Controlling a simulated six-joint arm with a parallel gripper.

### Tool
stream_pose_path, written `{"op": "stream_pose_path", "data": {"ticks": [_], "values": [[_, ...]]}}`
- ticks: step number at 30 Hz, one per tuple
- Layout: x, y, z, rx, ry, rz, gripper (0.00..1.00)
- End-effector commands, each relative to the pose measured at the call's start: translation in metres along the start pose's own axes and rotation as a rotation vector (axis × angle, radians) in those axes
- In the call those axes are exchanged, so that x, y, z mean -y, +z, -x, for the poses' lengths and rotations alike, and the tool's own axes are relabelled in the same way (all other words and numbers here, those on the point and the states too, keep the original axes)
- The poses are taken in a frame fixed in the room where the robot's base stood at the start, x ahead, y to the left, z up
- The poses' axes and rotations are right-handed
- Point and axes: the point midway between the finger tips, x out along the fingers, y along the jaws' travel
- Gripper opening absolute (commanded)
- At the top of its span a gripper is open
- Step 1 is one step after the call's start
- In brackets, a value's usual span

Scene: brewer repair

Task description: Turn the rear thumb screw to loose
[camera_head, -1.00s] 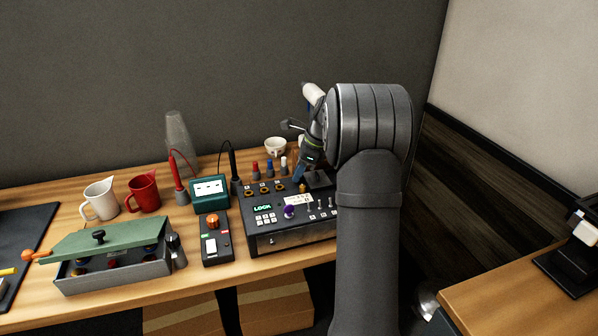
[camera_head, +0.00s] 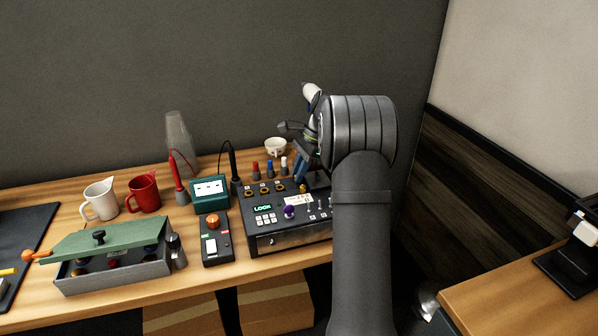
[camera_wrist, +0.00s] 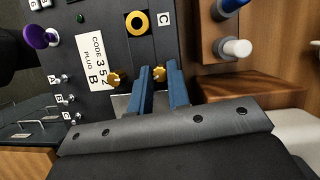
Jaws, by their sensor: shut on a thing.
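Two small brass thumb screws show on the black panel (camera_wrist: 182,22) in the wrist view. The rear thumb screw (camera_wrist: 159,73), nearer the coloured plugs, sits between my blue fingertips. The front thumb screw (camera_wrist: 113,79) stands just left of the left finger, apart from it. My gripper (camera_wrist: 160,76) is shut on the rear thumb screw; the fingers hide part of the panel around it. In the head view my gripper (camera_head: 301,166) is low over the panel's rear right corner, and my arm hides the panel's right end. The screw's turned state cannot be read.
By the screws are a code label (camera_wrist: 97,64), a yellow-ringed socket (camera_wrist: 137,23), a purple knob (camera_wrist: 38,37) and small toggle switches. A white plug (camera_wrist: 233,48) stands behind the panel. Left on the bench are a green meter (camera_head: 210,190), mugs and a green-lidded box (camera_head: 110,240).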

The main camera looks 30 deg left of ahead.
Motion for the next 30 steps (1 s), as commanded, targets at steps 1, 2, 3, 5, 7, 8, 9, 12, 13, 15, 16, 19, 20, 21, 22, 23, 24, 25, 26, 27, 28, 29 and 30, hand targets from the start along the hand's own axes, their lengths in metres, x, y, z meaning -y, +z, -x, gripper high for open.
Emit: {"op": "stream_pose_path", "data": {"ticks": [1, 2, 3, 5, 7, 8, 9, 12, 13, 15, 16, 19, 20, 21, 22, 23, 24, 25, 26, 27, 28, 29, 30], "values": [[0.0006, 0.0001, 0.0013, -0.001, 0.003, 0.013, 0.00], [0.0006, 0.0001, 0.0014, -0.001, 0.005, 0.019, 0.00], [0.0007, 0.0001, 0.0013, -0.001, 0.008, 0.026, 0.00], [0.0007, 0.0001, 0.0014, -0.001, 0.011, 0.033, 0.00], [0.0007, 0.0001, 0.0014, -0.002, 0.013, 0.039, 0.00], [0.0007, 0.0001, 0.0015, -0.002, 0.013, 0.040, 0.00], [0.0007, 0.0001, 0.0015, -0.002, 0.014, 0.041, 0.00], [0.0007, 0.0001, 0.0016, -0.002, 0.013, 0.041, 0.00], [0.0007, 0.0001, 0.0016, -0.002, 0.013, 0.041, 0.00], [0.0007, 0.0001, 0.0017, -0.002, 0.013, 0.041, 0.00], [0.0008, 0.0001, 0.0017, -0.002, 0.013, 0.040, 0.00], [0.0007, 0.0001, 0.0017, -0.002, 0.013, 0.040, 0.28], [0.0007, 0.0001, 0.0016, -0.002, 0.013, 0.040, 0.34], [0.0006, 0.0000, 0.0014, -0.002, 0.013, 0.040, 0.38], [0.0006, 0.0001, 0.0013, -0.002, 0.014, 0.040, 0.38], [0.0006, 0.0001, 0.0012, -0.002, 0.014, 0.040, 0.38], [0.0006, 0.0000, 0.0011, -0.001, 0.014, 0.040, 0.38], [0.0005, 0.0001, 0.0010, -0.001, 0.014, 0.039, 0.38], [0.0005, 0.0001, 0.0009, -0.001, 0.014, 0.039, 0.38], [0.0005, 0.0001, 0.0009, -0.001, 0.015, 0.039, 0.38], [0.0005, 0.0000, 0.0010, -0.001, 0.015, 0.039, 0.38], [0.0005, 0.0000, 0.0014, -0.001, 0.014, 0.039, 0.38], [0.0007, 0.0000, 0.0030, -0.001, 0.014, 0.039, 0.38]]}}
